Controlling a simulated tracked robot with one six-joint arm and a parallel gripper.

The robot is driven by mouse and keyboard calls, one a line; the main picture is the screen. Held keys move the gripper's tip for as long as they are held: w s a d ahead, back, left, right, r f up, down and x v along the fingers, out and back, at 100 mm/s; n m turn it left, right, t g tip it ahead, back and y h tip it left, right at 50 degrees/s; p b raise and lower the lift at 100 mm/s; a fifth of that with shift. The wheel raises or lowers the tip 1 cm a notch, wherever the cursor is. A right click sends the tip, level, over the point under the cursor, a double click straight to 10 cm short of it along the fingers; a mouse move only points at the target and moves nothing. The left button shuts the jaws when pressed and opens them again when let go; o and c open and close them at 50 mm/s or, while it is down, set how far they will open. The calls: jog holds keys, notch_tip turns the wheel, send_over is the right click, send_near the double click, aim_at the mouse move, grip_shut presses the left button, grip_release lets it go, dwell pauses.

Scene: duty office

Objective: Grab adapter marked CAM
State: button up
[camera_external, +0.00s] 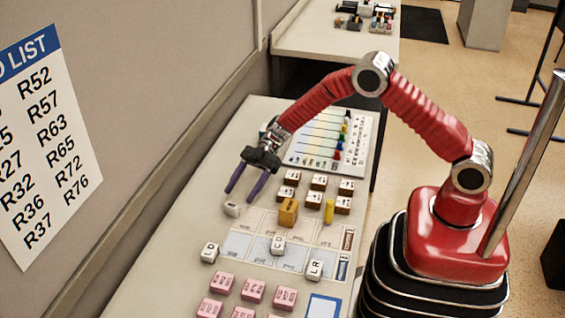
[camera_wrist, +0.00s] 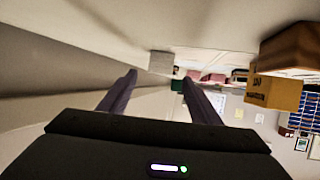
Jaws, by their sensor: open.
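No label reading CAM is legible in either view, so I cannot tell which block is the adapter. My gripper (camera_external: 241,194) is open and empty above the table's left part, its two purple fingers pointing down. A small white block (camera_external: 232,209) lies just below the fingertips, apart from them as far as I can tell. In the wrist view my fingers (camera_wrist: 160,80) are spread, with a pale block (camera_wrist: 161,62) beyond and between them. An ochre block (camera_external: 288,212) with a label stands to the right of the gripper; it also shows in the wrist view (camera_wrist: 273,91).
White blocks (camera_external: 278,245) sit nearer, with pink blocks (camera_external: 253,291) at the front. A marked board (camera_external: 300,150) lies behind. The wall (camera_external: 150,110) borders the table's left side.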

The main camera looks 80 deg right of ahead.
aim_at(231, 205)
jog(key=shift+x, duration=0.95)
jog(key=shift+x, duration=2.6)
jog(key=c, duration=1.1)
jog(key=shift+r, duration=0.1)
notch_tip(231, 205, up, 10)
jog(key=shift+f, duration=0.1)
